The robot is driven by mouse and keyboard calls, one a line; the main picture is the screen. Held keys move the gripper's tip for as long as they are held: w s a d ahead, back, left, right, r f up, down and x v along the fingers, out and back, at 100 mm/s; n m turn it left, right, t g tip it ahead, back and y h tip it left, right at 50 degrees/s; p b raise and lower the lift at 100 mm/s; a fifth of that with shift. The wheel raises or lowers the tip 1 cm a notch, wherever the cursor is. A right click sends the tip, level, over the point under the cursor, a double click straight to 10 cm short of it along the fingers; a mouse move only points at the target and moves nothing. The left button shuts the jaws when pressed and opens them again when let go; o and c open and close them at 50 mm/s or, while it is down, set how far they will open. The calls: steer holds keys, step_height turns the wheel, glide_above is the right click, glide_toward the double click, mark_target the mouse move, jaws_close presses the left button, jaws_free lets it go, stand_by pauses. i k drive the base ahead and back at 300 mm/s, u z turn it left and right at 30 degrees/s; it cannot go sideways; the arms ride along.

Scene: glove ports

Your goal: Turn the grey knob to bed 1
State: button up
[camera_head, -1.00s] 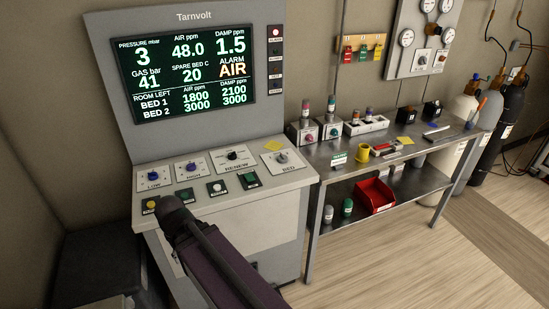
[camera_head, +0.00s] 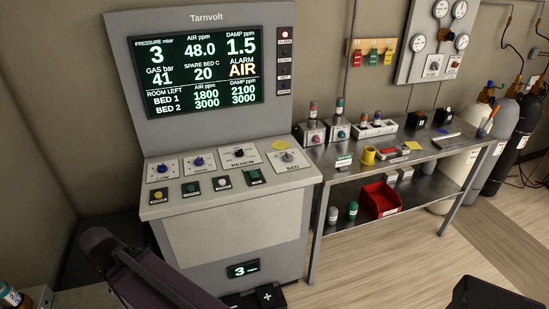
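The grey knob (camera_head: 287,157) sits on a white plate marked BED, at the right end of the sloped panel of the grey Tarnvolt console (camera_head: 206,58). The knob is small here, and I cannot tell which bed its pointer faces. The console's screen (camera_head: 200,72) reads BED 1 1800 and 2100, BED 2 3000 and 3000, with ALARM AIR in orange. My gripper is not in view. Part of my arm crosses the lower left, apart from the knob.
Left of the grey knob are a black RENEW knob (camera_head: 239,153) and blue HIGH (camera_head: 198,162) and LOW (camera_head: 162,167) knobs. Several push buttons line the panel front. A yellow note (camera_head: 282,145) lies behind.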

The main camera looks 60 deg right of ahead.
mark_target(287, 158)
steer(key=u, duration=0.35)
steer(key=k, duration=1.4)
steer(key=z, duration=1.6)
steer(key=i, duration=0.65)
